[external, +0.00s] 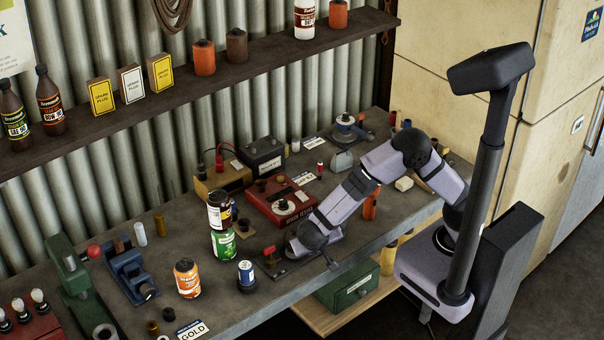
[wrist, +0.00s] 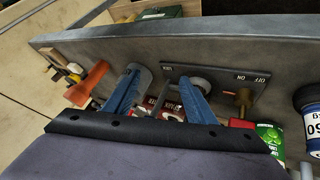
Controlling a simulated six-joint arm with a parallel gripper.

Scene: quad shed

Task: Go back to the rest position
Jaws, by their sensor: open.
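My gripper (wrist: 160,82) shows two blue fingers in the wrist view, spread apart, with no object seen held between them. In the external view my gripper (external: 318,252) is low over the front part of the workbench (external: 225,305), partly hidden by my own arm. A dark switch plate (wrist: 235,76) marked ON and OFF lies just past the fingers in the wrist view. A red item with white lettering (wrist: 147,108) shows between and behind the fingers. Whether the fingers touch anything is unclear.
An orange cylinder (external: 370,207) stands near the bench's front edge.

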